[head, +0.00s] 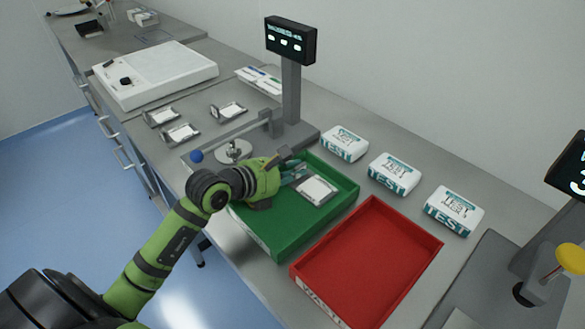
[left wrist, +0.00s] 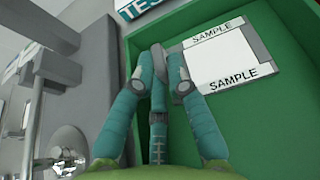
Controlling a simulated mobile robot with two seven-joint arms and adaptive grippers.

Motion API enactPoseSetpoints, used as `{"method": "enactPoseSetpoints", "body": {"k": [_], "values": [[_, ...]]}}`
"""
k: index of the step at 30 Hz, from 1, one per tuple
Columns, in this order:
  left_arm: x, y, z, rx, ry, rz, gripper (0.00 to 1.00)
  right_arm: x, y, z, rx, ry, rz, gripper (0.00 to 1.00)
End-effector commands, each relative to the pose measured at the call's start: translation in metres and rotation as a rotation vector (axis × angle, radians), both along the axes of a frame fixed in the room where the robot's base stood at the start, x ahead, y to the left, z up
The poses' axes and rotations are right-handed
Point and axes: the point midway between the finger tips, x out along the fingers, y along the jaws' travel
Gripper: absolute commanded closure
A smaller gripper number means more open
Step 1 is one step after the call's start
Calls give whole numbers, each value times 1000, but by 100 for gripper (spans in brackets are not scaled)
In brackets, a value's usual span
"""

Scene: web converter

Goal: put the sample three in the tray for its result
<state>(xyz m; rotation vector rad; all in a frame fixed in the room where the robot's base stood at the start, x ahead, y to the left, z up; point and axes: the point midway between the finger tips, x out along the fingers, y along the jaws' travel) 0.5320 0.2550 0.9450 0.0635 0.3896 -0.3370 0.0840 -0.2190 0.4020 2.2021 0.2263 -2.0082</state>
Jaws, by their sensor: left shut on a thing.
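A sample (head: 317,189), a white card in a grey holder, is over the right part of the green tray (head: 262,243). Its "SAMPLE" lettering shows in the left wrist view (left wrist: 222,58). My left gripper (head: 298,172) reaches in over the tray's far-left wall and is shut on the sample's holder at its edge. In the left wrist view the teal fingertips (left wrist: 163,72) meet beside the card. Whether the sample touches the tray floor I cannot tell. The red tray (head: 368,262) beside it is empty. My right gripper is not in view.
A gauge with a dark display (head: 290,41) stands behind the green tray. Several other samples (head: 181,133) lie on the bench to the left, near a white flat device (head: 155,75). Three white TEST packs (head: 394,174) line the back. A yellow-knobbed device (head: 571,257) is at right.

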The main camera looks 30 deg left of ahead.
Motion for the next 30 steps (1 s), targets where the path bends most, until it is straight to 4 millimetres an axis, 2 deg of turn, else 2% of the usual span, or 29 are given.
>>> {"method": "enactPoseSetpoints", "body": {"k": [7,9,10,21,26,30], "values": [[0,0,-2,0,-1,0,100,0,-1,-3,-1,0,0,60],[0,0,-1,0,-1,0,64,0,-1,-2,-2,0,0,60],[0,0,-1,0,-1,0,61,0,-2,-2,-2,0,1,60],[0,0,2,0,0,0,61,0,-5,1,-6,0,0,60],[-20,7,7,2,1,1,61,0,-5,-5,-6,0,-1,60],[-47,17,18,3,1,0,61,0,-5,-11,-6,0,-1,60]]}}
